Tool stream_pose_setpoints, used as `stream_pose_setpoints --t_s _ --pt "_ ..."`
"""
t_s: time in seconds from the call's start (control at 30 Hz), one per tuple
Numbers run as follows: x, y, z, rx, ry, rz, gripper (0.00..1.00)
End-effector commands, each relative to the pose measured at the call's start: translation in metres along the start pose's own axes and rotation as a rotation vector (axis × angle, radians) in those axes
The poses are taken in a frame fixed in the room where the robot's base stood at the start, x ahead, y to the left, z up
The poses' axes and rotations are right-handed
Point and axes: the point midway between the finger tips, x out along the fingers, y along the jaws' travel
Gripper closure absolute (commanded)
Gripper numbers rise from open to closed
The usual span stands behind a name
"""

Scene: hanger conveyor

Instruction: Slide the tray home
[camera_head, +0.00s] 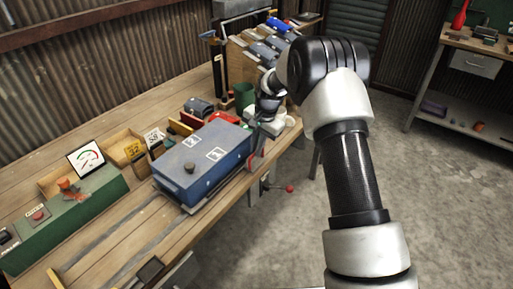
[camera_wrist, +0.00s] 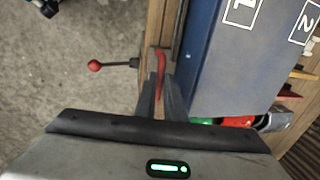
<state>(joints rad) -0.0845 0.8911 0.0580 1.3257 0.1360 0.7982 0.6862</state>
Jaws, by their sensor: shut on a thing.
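My gripper (camera_head: 259,140) is at the box's right end by the bench edge. In the wrist view my gripper (camera_wrist: 160,90) is shut on a red handle (camera_wrist: 159,68). How the handle joins the box is hidden.
A rod with a red ball (camera_head: 290,188) sticks out from the bench's front edge. Wooden bins (camera_head: 125,148) and a green cup (camera_head: 244,95) stand behind. The rails to the left look clear.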

Motion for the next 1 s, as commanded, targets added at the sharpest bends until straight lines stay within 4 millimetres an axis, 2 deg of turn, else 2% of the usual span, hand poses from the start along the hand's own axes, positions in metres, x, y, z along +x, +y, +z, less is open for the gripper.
stream_pose_setpoints --t_s 0.03,0.2,0.23,0.33,0.67,0.77,0.87,1.0 --pt "-0.002 0.000 -0.005 0.002 0.012 -0.005 1.00" --pt "-0.002 0.000 -0.006 0.002 0.015 -0.006 1.00" --pt "-0.002 0.000 -0.007 0.002 0.015 -0.006 0.88" --pt "-0.002 0.000 -0.006 0.002 0.014 -0.005 0.72" --pt "-0.004 0.000 -0.004 0.001 0.009 -0.004 0.72" --pt "-0.013 -0.001 -0.004 0.001 0.009 -0.004 0.72" --pt "-0.031 -0.001 -0.004 0.002 0.010 -0.005 0.72" --pt "-0.065 -0.001 -0.004 0.002 0.012 -0.006 0.72"
